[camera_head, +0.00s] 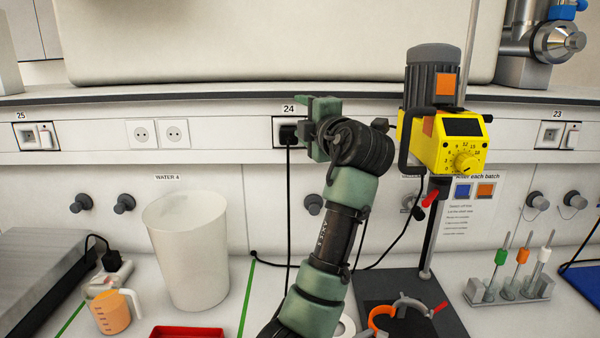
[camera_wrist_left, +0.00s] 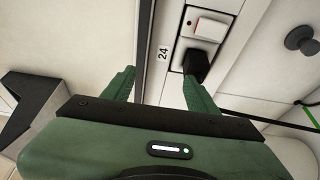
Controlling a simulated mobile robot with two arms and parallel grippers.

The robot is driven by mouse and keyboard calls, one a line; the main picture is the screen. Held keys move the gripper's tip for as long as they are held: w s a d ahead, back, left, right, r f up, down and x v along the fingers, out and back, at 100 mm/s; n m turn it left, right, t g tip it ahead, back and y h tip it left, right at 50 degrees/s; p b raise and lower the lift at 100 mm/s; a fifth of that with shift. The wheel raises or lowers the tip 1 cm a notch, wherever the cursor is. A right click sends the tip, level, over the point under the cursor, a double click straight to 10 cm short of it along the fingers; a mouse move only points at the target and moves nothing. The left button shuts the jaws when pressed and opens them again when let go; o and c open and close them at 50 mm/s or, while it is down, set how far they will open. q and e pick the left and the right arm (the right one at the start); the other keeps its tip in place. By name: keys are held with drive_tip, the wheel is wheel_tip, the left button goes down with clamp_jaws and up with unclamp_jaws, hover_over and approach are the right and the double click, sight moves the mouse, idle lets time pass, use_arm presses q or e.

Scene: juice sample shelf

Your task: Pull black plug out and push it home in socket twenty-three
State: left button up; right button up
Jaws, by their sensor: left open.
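The black plug (camera_head: 287,135) sits in the socket labelled 24, with its black cord hanging straight down. It also shows in the left wrist view (camera_wrist_left: 196,66), beside a white switch with a red mark. My left gripper (camera_head: 315,123) is open and empty, just right of the plug in the head view. In the left wrist view its fingers (camera_wrist_left: 160,88) are spread, with one fingertip close to the plug; whether they touch I cannot tell. Socket twenty-three (camera_head: 550,136) is at the far right of the panel, empty, with a switch beside it. My right gripper is not in view.
A yellow stirrer (camera_head: 447,145) on a stand rises between sockets 24 and 23. Socket 25 (camera_head: 27,136) is at the far left. A white bin (camera_head: 190,252), a measuring jug (camera_head: 110,312) and a rack (camera_head: 508,291) of coloured-handled tools stand on the bench.

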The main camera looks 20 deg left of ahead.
use_arm(q)
drive_tip(key=b, duration=0.5)
approach(291, 139)
drive_tip(key=x, duration=0.2)
drive_tip(key=p+x, duration=0.1)
drive_tip(key=x, duration=0.1)
drive_tip(key=p+x, duration=0.2)
drive_tip(key=x, duration=0.1)
drive_tip(key=shift+w+a+r+p, duration=0.2)
drive_tip(key=shift+w+r+p, duration=0.05)
drive_tip(key=shift+r+p, duration=0.05)
drive_tip(key=shift+f+b+x, duration=0.25)
drive_tip(key=shift+b+x, duration=0.05)
drive_tip(key=shift+x, duration=1.5)
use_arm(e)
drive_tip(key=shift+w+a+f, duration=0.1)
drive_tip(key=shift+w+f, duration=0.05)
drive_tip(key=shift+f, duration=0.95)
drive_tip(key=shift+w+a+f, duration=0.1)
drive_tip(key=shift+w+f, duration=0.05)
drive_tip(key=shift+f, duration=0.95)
use_arm(q)
clamp_jaws()
